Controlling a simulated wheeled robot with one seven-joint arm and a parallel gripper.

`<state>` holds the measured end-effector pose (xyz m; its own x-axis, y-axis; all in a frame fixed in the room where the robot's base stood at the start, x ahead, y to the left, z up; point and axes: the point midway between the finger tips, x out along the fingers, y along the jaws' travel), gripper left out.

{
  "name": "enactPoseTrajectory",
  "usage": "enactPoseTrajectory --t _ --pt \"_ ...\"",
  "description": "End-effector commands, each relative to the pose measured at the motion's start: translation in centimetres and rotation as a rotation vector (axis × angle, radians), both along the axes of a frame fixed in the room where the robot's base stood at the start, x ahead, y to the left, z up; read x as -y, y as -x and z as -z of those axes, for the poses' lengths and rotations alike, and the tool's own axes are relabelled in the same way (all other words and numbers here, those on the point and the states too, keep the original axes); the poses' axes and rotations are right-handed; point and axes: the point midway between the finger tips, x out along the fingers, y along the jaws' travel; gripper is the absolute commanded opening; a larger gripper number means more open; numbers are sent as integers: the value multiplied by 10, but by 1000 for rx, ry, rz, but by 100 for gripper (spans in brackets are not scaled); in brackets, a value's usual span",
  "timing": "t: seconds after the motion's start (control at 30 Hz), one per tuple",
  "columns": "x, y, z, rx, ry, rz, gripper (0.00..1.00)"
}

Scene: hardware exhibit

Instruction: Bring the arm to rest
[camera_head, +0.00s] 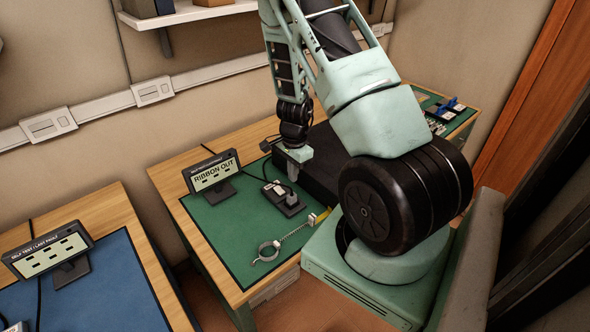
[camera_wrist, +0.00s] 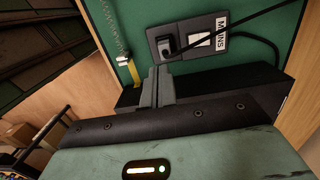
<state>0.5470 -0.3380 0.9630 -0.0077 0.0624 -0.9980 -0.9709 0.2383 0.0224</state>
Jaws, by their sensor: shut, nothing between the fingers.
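My gripper (camera_head: 293,174) hangs from my pale green arm over the green mat of the right bench, fingers pointing down. It is shut and empty. In the head view it is at the left end of a long black box (camera_head: 322,165), above and behind a socket block with a plug (camera_head: 285,197). I cannot tell whether the fingertips touch anything. In the wrist view the grey fingers (camera_wrist: 157,86) are together in front of the black box (camera_wrist: 215,88), and the socket block marked MAINS (camera_wrist: 188,41) is beyond them.
Small blue parts (camera_head: 448,106) are at the far right. A blue-matted bench (camera_head: 105,285) stands left; a wall shelf (camera_head: 190,14) is above.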

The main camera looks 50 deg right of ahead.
Motion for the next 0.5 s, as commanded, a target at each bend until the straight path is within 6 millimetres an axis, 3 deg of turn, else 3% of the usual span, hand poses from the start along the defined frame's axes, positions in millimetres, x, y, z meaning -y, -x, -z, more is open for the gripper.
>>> enactPoseTrajectory --t 0.23,0.5 --pt "5 -13 -11 7 61 -6 0" --pt "6 -13 8 7 63 -6 0"
